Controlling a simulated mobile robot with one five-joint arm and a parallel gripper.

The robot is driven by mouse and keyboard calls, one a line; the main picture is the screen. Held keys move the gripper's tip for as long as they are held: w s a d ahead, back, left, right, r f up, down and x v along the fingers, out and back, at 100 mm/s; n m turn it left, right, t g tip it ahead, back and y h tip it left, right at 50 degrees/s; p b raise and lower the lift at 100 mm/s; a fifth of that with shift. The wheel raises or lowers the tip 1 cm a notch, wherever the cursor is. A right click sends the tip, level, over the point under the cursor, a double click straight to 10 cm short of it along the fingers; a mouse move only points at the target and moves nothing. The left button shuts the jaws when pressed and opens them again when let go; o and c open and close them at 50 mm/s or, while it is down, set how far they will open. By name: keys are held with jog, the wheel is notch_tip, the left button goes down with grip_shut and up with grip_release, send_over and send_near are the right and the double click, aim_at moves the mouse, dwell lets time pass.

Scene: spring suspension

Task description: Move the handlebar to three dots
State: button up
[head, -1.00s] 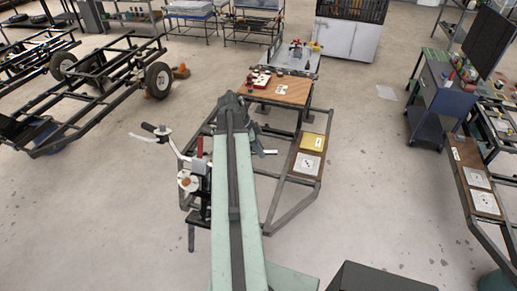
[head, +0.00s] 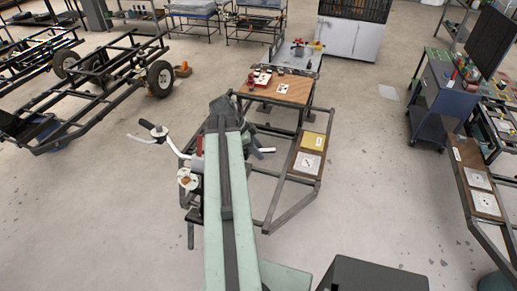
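The handlebar (head: 176,147) is a white bent bar at the left of my green arm, with a dark grip near its left end. A pale bar end with a dark part (head: 263,150) shows right of my arm and may be its other side. My arm hides the middle. A red part and a round whitish part sit close below the handlebar. My gripper is not visible; my arm covers that region. A white card with dark marks (head: 282,90) lies on the wooden table, and a white square plate (head: 308,163) lies on the frame's wooden strip. I cannot count their marks.
A metal frame (head: 285,212) extends right of my arm, with a yellow plate (head: 313,140) on its board. The wooden table (head: 300,99) stands beyond. A blue cart (head: 440,95) and a bench with white plates (head: 478,178) stand right. Open floor lies between.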

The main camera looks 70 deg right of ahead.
jog(key=p+v, duration=0.7)
jog(key=v, duration=0.1)
jog(key=shift+f, duration=0.1)
